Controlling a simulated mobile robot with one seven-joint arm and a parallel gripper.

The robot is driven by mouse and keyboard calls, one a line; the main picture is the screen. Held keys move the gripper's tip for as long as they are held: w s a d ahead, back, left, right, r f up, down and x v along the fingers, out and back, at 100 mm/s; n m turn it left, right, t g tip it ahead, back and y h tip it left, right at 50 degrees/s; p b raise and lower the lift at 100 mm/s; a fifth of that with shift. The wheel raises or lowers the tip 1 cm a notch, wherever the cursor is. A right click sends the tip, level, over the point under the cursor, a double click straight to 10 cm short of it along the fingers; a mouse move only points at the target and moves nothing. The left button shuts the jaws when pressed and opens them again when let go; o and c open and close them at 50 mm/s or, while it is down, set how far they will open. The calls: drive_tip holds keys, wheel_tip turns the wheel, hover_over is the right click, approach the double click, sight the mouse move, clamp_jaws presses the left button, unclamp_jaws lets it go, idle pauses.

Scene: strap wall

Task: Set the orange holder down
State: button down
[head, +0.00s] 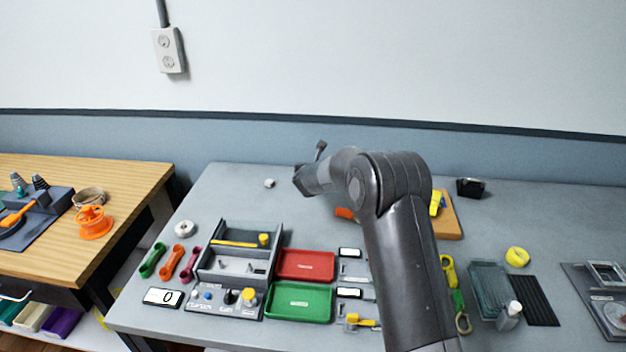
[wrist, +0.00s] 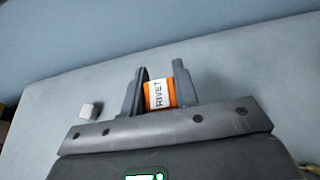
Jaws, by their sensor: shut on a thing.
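The orange holder (wrist: 172,97) has a white label reading RIVET. In the wrist view it stands between the two dark fingers of my gripper (wrist: 160,82), which is shut on it. Grey table top shows around it, and I cannot tell whether its underside touches the table. In the head view my arm hides most of the gripper. A small orange patch (head: 345,213) shows just below the arm, perhaps the holder.
A small white block (wrist: 90,110) lies on the table left of my gripper, with bare grey table (head: 235,195) around it. A grey organiser (head: 278,240), a red tray (head: 307,265) and a green tray (head: 300,301) stand nearer the front. A wooden block (head: 447,222) is right of my arm.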

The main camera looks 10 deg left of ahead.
drive_tip(key=shift+w+a+f, duration=0.1)
drive_tip(key=shift+a+f, duration=0.15)
drive_tip(key=shift+f, duration=0.9)
drive_tip(key=shift+w+a+f, duration=0.1)
drive_tip(key=shift+a+f, duration=0.15)
drive_tip(key=shift+f, duration=0.85)
drive_tip(key=shift+f, duration=0.2)
drive_tip(key=c, duration=1.1)
unclamp_jaws()
drive_tip(key=shift+r, duration=0.2)
drive_tip(key=shift+s+r, duration=0.15)
drive_tip(key=shift+s, duration=0.2)
drive_tip(key=v, duration=1.1)
drive_tip(key=shift+s, duration=0.2)
